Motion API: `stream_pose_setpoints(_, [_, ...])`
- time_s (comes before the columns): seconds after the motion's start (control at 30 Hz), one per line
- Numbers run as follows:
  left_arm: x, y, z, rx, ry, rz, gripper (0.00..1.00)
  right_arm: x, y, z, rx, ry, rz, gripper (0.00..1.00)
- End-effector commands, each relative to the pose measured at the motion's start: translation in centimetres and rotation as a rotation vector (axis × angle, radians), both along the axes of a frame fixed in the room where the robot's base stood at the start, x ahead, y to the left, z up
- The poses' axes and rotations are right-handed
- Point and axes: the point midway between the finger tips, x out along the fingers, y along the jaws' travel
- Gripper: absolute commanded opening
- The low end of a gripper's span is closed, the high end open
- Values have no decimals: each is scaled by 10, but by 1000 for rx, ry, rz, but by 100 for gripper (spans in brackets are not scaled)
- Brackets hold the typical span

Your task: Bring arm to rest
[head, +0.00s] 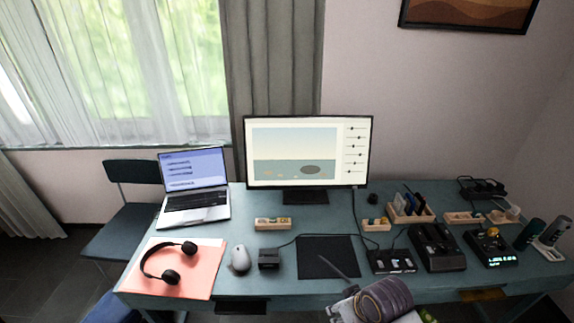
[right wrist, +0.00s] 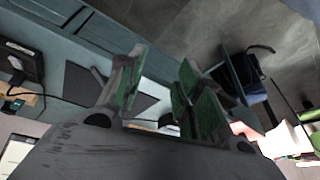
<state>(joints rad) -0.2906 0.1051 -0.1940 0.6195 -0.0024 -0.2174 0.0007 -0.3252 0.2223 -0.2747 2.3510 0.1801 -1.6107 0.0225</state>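My right arm (head: 385,298) comes in at the bottom right of the head view, over the front edge of the desk. Its gripper (right wrist: 164,58) shows in the right wrist view with two green-padded fingers spread apart and nothing between them. The fingers are above the front part of the desk near a black mat (head: 318,247). A thin grey rod (head: 334,267) shows at the mat's front edge; I cannot tell whether it lies on the mat. My left gripper is not in the head view.
The blue desk (head: 215,260) holds a monitor (head: 307,150), laptop (head: 194,180), headphones (head: 170,265), mouse (head: 240,259) and several black devices (head: 437,247) at right. A chair (head: 125,225) stands at left. Bare desk surface shows left of the monitor stand.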

Motion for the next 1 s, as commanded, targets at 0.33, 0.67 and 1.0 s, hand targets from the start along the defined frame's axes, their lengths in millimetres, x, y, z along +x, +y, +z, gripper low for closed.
stream_pose_setpoints(0.33, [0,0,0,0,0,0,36,-31,-43,-7,-49,11,-130,35])
stream_pose_setpoints(0.67, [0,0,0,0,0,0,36,-48,-66,-9,-86,21,-191,35])
stream_pose_setpoints(1.0, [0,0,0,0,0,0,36,-51,-76,-26,-106,30,-215,35])
